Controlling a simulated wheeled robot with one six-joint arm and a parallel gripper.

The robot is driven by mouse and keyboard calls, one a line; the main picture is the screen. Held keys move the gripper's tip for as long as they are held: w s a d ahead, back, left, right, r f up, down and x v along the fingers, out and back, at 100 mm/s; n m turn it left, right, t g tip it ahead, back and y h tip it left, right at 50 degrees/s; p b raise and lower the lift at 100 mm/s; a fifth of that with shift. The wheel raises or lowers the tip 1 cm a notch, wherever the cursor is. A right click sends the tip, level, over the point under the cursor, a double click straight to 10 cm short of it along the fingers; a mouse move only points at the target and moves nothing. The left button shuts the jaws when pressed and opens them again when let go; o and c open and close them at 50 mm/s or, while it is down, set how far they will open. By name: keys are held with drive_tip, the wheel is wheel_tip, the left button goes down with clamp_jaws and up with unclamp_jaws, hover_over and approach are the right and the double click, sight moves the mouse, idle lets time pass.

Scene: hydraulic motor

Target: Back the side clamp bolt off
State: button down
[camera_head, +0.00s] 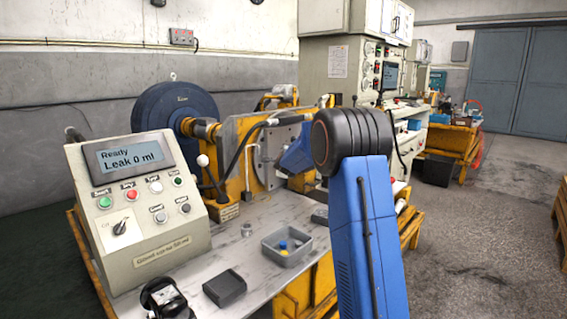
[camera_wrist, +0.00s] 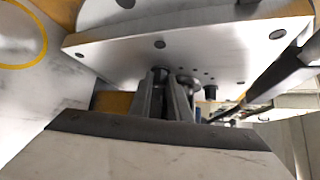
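In the wrist view my gripper (camera_wrist: 165,82) points at a pale metal plate (camera_wrist: 120,50) with several dark bolt holes. Its two grey fingers are close together near the plate's lower edge. A dark round bolt head (camera_wrist: 160,72) shows at the fingertips, apparently between them; I cannot tell if they press on it. A second dark bolt (camera_wrist: 211,92) sticks out to the right of the fingers. I cannot tell which is the side clamp bolt.
The control panel (camera_head: 135,210) reads "Ready" and "Leak 0 ml". A grey tray (camera_head: 270,244) with small blue and yellow parts, a metal ring (camera_head: 247,230) and a dark box (camera_head: 224,288) sit on the bench (camera_head: 200,265). Dark hoses (camera_wrist: 285,70) run close right of the fingers.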

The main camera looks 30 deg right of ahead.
drive_tip(key=shift+f, duration=0.1)
wheel_tip(320, 180, down, 2)
drive_tip(key=n+t+h, duration=0.1)
drive_tip(key=n+t, duration=0.2)
drive_tip(key=n, duration=0.1)
drive_tip(key=n+t+h, duration=0.1)
drive_tip(key=n+t, duration=0.2)
drive_tip(key=t, duration=0.1)
drive_tip(key=shift+n, duration=0.4)
idle(0.4)
drive_tip(key=c, duration=1.6)
unclamp_jaws()
drive_tip(key=shift+c, duration=0.2)
